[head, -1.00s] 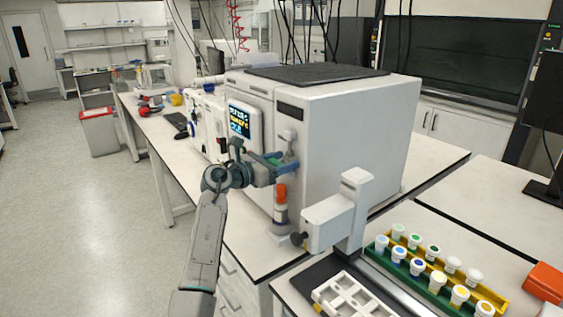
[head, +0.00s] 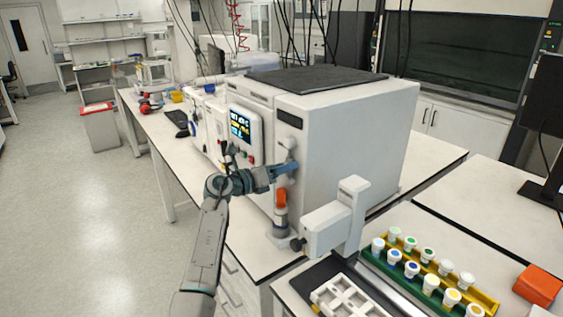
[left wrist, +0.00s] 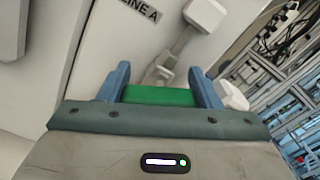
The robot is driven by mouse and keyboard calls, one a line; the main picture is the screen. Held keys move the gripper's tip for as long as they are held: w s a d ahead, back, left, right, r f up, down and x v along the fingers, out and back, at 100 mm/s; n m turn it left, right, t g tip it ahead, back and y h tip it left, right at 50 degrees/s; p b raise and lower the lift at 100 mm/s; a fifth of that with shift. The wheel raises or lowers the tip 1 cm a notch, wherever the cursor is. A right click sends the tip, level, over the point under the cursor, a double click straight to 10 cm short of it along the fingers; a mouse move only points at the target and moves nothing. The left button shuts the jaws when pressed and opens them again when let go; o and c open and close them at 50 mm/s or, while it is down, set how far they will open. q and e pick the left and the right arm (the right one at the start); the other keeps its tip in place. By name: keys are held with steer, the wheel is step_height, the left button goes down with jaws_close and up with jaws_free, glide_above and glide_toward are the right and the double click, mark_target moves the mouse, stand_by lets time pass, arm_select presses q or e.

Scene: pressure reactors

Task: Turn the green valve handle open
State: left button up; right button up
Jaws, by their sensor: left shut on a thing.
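The green valve handle (left wrist: 160,96) shows as a green bar between my fingers in the left wrist view. My left gripper (left wrist: 160,76) is shut on it, with one blue finger at each side. In the head view my left gripper (head: 287,168) is at the front of the large white machine (head: 345,145), and its fingers and arm hide the handle there. Pale valve fittings (head: 289,146) are fixed to the machine just above the gripper. My right gripper is not in view.
A rack of capped vials (head: 430,270) and a white tray (head: 350,298) lie on the nearer bench.

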arm_select(q)
steer(key=shift+n+p, duration=0.5)
steer(key=shift+n, duration=0.2)
steer(key=o, duration=1)
steer(key=shift+s+a+f, duration=0.15)
steer(key=shift+s+a, duration=0.1)
steer(key=shift+a, duration=0.15)
steer(key=b+v, duration=0.3)
steer(key=v, duration=0.7)
